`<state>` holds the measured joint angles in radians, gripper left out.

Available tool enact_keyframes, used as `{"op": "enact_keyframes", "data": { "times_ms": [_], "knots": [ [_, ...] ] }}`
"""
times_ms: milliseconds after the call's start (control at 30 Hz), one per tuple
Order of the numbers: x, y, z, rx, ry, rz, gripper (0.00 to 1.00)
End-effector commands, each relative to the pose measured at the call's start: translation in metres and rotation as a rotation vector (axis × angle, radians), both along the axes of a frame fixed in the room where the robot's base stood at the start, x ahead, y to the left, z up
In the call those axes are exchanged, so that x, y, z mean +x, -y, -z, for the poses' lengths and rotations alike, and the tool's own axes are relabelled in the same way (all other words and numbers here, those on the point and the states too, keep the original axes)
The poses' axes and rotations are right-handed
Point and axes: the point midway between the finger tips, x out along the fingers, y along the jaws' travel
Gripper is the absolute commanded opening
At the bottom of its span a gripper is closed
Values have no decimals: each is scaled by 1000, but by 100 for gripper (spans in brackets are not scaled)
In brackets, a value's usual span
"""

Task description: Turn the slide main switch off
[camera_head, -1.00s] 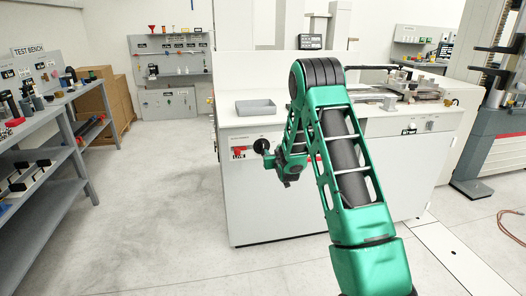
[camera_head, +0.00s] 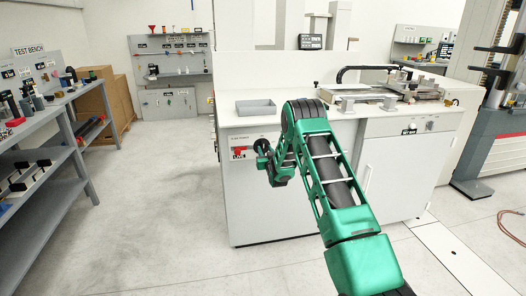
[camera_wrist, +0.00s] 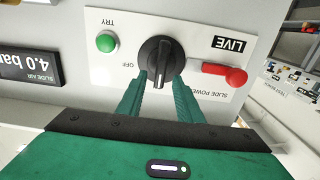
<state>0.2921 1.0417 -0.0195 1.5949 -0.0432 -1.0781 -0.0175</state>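The slide main switch is a round black knob (camera_wrist: 155,62) with a raised grip bar, on a white panel (camera_wrist: 205,45) marked "SLIDE POWER" and "OFF". The wrist view shows the panel upside down. The bar runs roughly up and down in that view, and the OFF label is to its left. My gripper (camera_wrist: 161,78) is open, with one green fingertip on each side of the knob's near part. I cannot tell whether the fingertips touch it. In the head view my gripper (camera_head: 262,150) is at the cabinet's front panel and largely hides the switch.
A red lever (camera_wrist: 225,75) beside a LIVE label and a green TRY button (camera_wrist: 106,41) flank the knob. A "4.0 bar" display (camera_wrist: 28,66) is at the left. Floor to the left is clear.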

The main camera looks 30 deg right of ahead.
Motion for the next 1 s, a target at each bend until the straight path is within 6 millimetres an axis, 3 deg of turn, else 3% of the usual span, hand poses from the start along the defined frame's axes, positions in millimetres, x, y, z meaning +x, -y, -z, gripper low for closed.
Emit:
{"op": "enact_keyframes", "data": {
  "times_ms": [200,567,600,733,1000],
  "knots": [
    [19,5,0,0,0,0,33],
    [24,7,0,0,0,0,33],
    [24,7,0,0,0,0,30],
    [23,7,0,0,0,0,0],
    [23,7,0,10,3,0,0]
  ]
}}
